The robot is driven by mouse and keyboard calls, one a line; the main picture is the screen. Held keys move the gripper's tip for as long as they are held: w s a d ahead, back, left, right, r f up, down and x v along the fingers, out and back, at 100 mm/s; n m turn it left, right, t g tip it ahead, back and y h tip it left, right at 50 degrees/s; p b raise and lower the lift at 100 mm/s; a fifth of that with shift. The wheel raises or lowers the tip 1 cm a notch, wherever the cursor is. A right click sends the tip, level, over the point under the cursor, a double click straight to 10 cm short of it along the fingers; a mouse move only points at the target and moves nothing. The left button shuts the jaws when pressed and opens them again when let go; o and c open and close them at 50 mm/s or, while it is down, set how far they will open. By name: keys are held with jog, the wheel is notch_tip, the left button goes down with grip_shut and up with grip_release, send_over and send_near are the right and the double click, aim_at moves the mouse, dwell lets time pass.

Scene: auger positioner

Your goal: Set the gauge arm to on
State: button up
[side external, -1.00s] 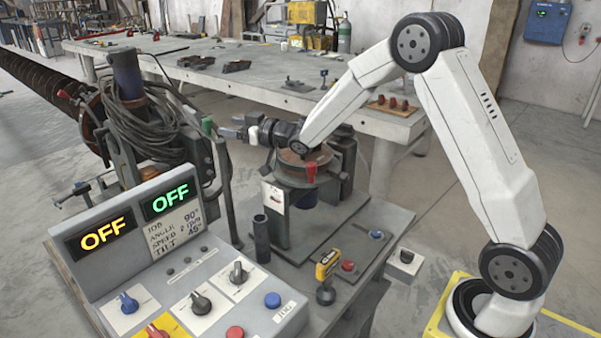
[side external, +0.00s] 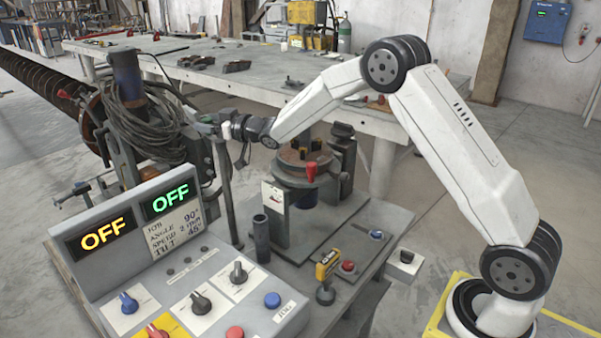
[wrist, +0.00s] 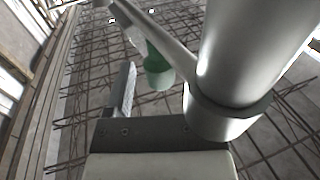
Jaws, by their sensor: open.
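A slim grey upright post (side external: 222,185) stands behind the control panel. In the wrist view a green grip (wrist: 158,72) hangs from a grey bar; I take this to be the gauge arm. In the side view the green grip is not clearly visible beside my gripper (side external: 216,121), which reaches left at the post's top. In the wrist view one grey finger (wrist: 122,90) shows left of the green grip; the other is hidden. A thick grey cylinder (wrist: 245,60) fills the right. My gripper is open; contact cannot be told.
The control panel (side external: 215,262) has two displays, both reading OFF, above knobs and buttons. A round rotary table (side external: 300,178) with a red clamp stands right of the post. Looped cables (side external: 145,125) and a long auger (side external: 45,80) are at left. A workbench (side external: 250,80) lies behind.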

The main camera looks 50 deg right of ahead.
jog(key=shift+w+a, duration=0.15)
jog(key=shift+w, duration=0.2)
grip_shut()
dwell(1.4)
